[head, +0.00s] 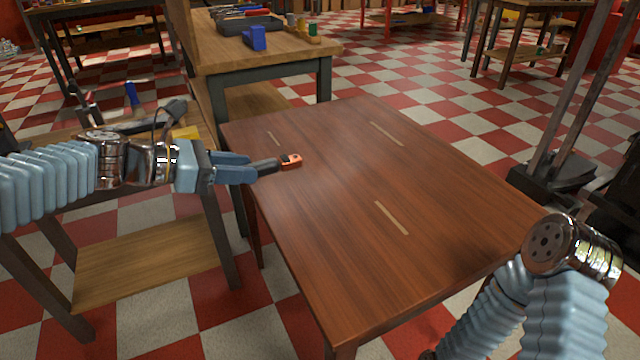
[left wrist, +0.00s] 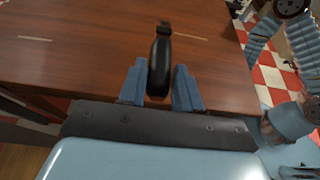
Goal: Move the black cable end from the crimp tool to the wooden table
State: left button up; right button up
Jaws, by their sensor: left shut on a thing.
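My left gripper (head: 254,168) is shut on the black cable end (head: 265,166), which points to the right and has an orange-red tip (head: 291,161). The left wrist view shows the black cable end (left wrist: 160,68) upright between the two blue fingers (left wrist: 160,88). The cable end is over the left part of the reddish-brown wooden table (head: 340,220); I cannot tell if its tip touches the top. I cannot make out the crimp tool for certain. My right gripper is not in view.
The wooden table's top is clear apart from pale inlaid strips. A lower workbench (head: 150,255) stands at the left, with dark tools partly behind my arm. A lighter bench (head: 320,47) behind holds a tray and a blue block (head: 253,38). My right arm is at the table's right front corner.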

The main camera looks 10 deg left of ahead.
pick_arm(q)
jog(key=x, duration=0.6)
jog(key=b, duration=0.1)
send_over(294, 211)
jog(key=f, duration=0.5)
jog(key=shift+s+a, duration=0.25)
jog(key=shift+a, duration=0.05)
jog(key=f, duration=0.2)
jog(key=f+b, duration=0.1)
jog(key=shift+w+d+f, duration=0.2)
jog(key=shift+w+d, duration=0.05)
jog(key=shift+d, duration=0.1)
jog(key=shift+f, duration=0.25)
jog(key=shift+f, duration=0.15)
jog(key=o, duration=0.6)
jog(key=shift+f+b, duration=0.1)
jog(key=shift+b, duration=0.2)
jog(key=o, duration=0.5)
jog(key=shift+c, duration=0.2)
